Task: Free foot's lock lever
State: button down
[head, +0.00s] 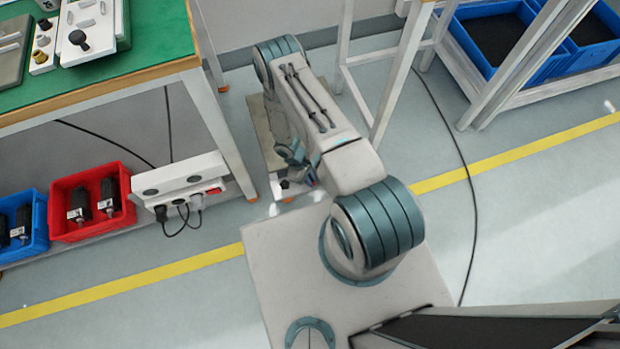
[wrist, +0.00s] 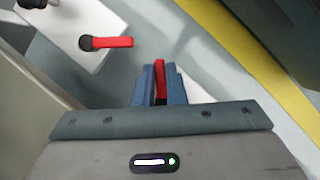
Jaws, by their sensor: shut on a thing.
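In the wrist view, my gripper (wrist: 160,88) has its two blue fingers closed on a narrow red lever (wrist: 159,72), which stands out between the fingertips. A white surface (wrist: 196,90) shows just to the right of the fingers. A second red lever (wrist: 112,42) with a round black end lies on a white plate at upper left, apart from my fingers. In the head view, my gripper (head: 302,178) is low near the floor, mostly hidden by my own arm; the held lever cannot be made out clearly there.
A green-topped workbench (head: 120,75) stands at left, with a red bin (head: 92,230), a blue bin (head: 22,255) and a white power strip (head: 180,185) with plugged cables below it. A rack with blue crates (head: 480,75) is at upper right. A black cable crosses the floor.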

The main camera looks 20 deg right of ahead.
jog(key=m, duration=0.1)
jog(key=m+y+b, duration=0.1)
jog(key=m, duration=0.1)
jog(key=a+m+g+b, duration=0.1)
jog(key=m, duration=0.1)
jog(key=shift+s+y, duration=0.25)
jog(key=shift+y, duration=0.15)
jog(key=shift+a+m+y+b, duration=0.25)
jog(key=shift+m+y+b, duration=0.1)
jog(key=shift+m, duration=0.6)
jog(key=shift+a+m+y+b, duration=0.25)
jog(key=shift+m+y, duration=0.1)
jog(key=shift+m, duration=0.6)
jog(key=c, duration=1.5)
grip_release()
jog(key=shift+s, duration=0.1)
jog(key=p+v, duration=0.3)
jog(key=v, duration=1.1)
jog(key=shift+d+f+p, duration=0.1)
jog(key=shift+d+p, duration=0.05)
jog(key=shift+p, duration=0.2)
